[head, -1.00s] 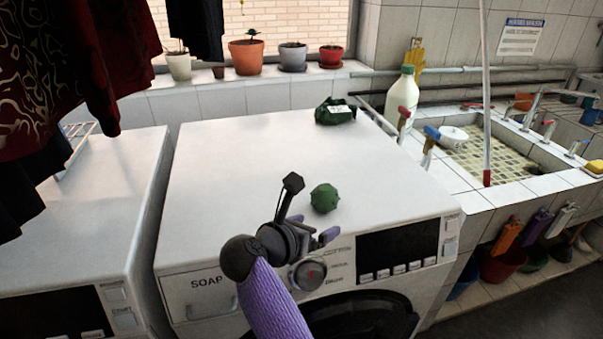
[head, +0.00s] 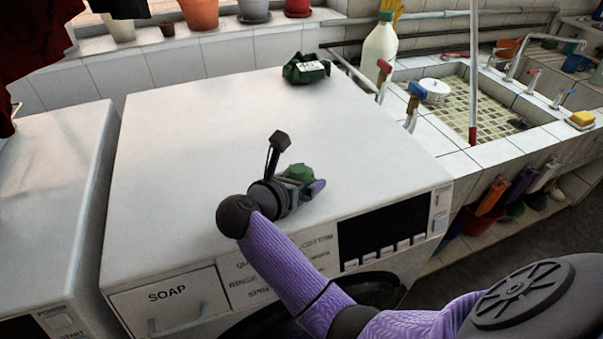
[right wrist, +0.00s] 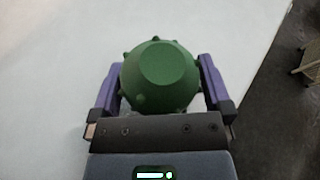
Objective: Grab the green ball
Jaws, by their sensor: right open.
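The green ball (head: 298,173) has small knobs on its surface and rests on the white top of the washing machine (head: 210,130), near its front edge. My right gripper (head: 300,184) is at the ball and partly hides it in the head view. In the right wrist view the ball (right wrist: 160,76) sits between the two purple fingers of my right gripper (right wrist: 160,85). The gripper is open, with one finger on each side of the ball. A narrow gap shows by the fingers. My left gripper is not in view.
A dark green packet (head: 305,69) lies at the back of the machine top. A white bottle with a green cap (head: 380,48) and red and blue taps stand at the right, beside the tiled sink (head: 465,110). The left part of the machine top is clear.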

